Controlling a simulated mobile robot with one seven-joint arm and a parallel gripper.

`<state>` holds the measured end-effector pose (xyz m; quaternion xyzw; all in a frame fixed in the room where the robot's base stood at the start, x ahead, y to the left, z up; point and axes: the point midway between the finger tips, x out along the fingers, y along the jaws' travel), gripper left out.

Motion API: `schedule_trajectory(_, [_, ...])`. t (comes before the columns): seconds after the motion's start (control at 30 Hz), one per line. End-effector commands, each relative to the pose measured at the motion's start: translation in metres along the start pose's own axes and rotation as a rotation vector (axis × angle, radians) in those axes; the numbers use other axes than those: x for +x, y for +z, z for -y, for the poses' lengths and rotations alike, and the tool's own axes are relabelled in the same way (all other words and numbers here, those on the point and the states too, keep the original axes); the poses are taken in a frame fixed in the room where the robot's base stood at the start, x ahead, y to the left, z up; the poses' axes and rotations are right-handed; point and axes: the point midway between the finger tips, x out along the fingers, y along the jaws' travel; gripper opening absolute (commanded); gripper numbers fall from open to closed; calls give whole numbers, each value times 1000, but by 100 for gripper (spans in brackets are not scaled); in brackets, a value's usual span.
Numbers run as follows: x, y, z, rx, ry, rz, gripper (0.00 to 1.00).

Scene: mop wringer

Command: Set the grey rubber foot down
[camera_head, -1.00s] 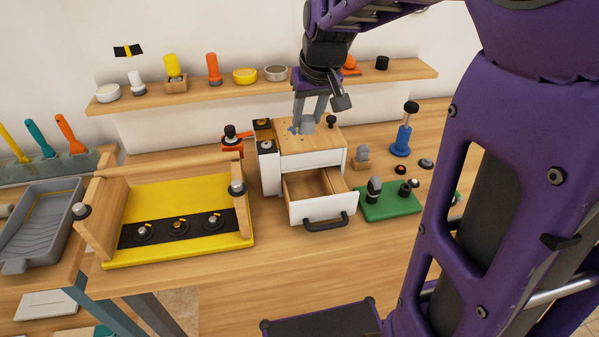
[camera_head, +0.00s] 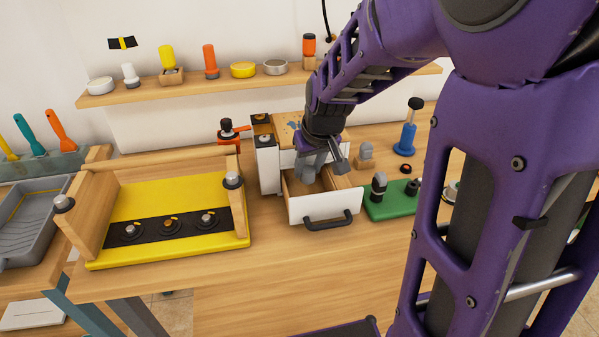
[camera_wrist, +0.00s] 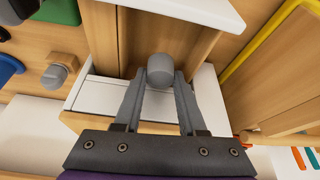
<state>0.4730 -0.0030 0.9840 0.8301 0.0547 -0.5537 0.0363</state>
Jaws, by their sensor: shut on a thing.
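The grey rubber foot (camera_wrist: 160,67) is a short grey cylinder between the two fingertips of my gripper (camera_wrist: 160,82), which is shut on it. In the head view my gripper (camera_head: 311,170) points down into the open drawer (camera_head: 320,205) of the small white cabinet. The drawer has a white front, a dark handle and wooden inner walls. In the wrist view the foot shows against the drawer opening, near the cabinet-side end. I cannot tell whether the foot touches the drawer floor. In the head view the fingers and wrist mostly hide it.
A green board (camera_head: 393,207) with dark knobs stands right of the drawer. A wooden block with a grey piece (camera_head: 365,152) and a blue tool (camera_head: 406,135) are behind it. A yellow board with wooden sides (camera_head: 185,190) is on the left. Bench is free in front.

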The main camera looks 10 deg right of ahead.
Motion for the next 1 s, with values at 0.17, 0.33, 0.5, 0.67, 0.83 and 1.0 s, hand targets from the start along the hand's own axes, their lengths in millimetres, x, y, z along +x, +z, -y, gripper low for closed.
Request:
schedule_trajectory(0.17, [25, 11, 0, 1, 0, 3, 0])
schedule_trajectory(0.33, [41, 17, 0, 1, 0, 1, 0])
schedule_trajectory(0.5, [39, 16, 0, 1, 0, 1, 0])
schedule_trajectory(0.67, [41, 17, 0, 0, 0, 1, 0])
schedule_trajectory(0.83, [42, 18, 0, 0, 0, 1, 58])
schedule_trajectory(1.0, [42, 18, 0, 0, 0, 1, 70])
